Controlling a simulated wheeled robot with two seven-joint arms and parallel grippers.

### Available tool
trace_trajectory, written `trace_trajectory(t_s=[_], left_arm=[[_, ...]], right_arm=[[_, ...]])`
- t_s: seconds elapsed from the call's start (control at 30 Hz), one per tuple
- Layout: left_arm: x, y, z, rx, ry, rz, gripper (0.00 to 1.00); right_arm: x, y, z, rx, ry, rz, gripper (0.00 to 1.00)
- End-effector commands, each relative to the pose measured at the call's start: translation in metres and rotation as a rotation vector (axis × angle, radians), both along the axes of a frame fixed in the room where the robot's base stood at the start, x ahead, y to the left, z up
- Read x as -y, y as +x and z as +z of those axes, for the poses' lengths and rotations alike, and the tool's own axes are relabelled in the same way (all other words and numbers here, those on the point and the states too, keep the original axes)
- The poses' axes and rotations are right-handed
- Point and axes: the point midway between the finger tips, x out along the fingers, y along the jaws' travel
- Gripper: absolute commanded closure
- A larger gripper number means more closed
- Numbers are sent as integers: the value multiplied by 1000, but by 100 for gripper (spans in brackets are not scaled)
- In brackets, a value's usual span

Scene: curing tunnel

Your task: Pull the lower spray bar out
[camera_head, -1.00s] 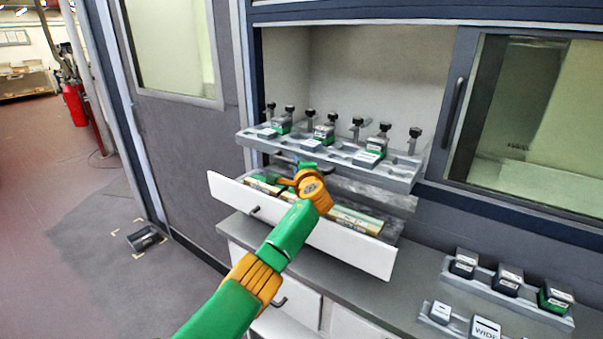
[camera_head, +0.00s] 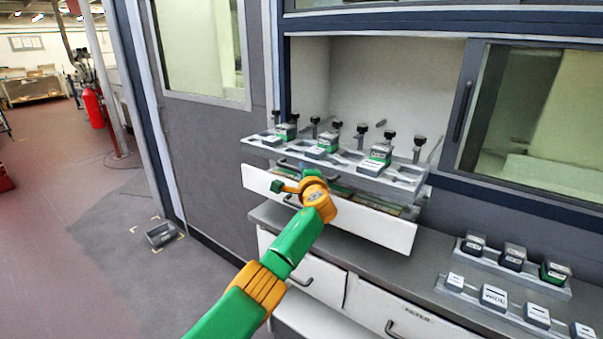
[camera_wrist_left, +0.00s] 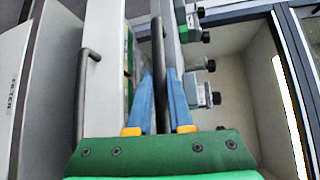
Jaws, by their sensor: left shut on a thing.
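A grey bar (camera_head: 398,187) carrying a row of green-and-grey blocks and black knobs sticks out of the opening in the cabinet wall. In the left wrist view, my blue fingers (camera_wrist_left: 161,100) are shut on a dark bar-shaped handle (camera_wrist_left: 157,50) running beside the grey bar. Where the handle joins the bar is partly hidden. My right gripper is not in view.
The white drawer (camera_head: 370,225) stands open just below, with boxes inside. A window with a dark handle (camera_head: 463,110) is at the right. Racks of small blocks (camera_head: 505,265) stand on the counter. The floor at the left is mostly clear, with a dark box (camera_head: 160,233).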

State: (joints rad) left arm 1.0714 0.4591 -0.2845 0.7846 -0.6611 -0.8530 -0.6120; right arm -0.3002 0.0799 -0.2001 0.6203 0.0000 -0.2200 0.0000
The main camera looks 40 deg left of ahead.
Motion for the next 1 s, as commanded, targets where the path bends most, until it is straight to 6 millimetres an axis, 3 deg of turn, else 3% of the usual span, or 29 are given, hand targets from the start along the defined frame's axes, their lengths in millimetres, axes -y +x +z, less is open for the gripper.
trace_trajectory(t_s=[0.2,0.23,0.3,0.33,0.73,1.0], left_arm=[[0,0,-1,-2,-1,0,100],[0,0,-1,-2,-1,0,73],[0,0,-1,-1,0,0,54],[0,0,-1,-1,0,0,52],[4,-3,1,0,2,1,52],[31,-23,3,0,2,-1,52]], right_arm=[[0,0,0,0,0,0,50],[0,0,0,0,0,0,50],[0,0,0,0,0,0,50],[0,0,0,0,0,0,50],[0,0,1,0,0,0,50],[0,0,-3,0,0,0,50]])
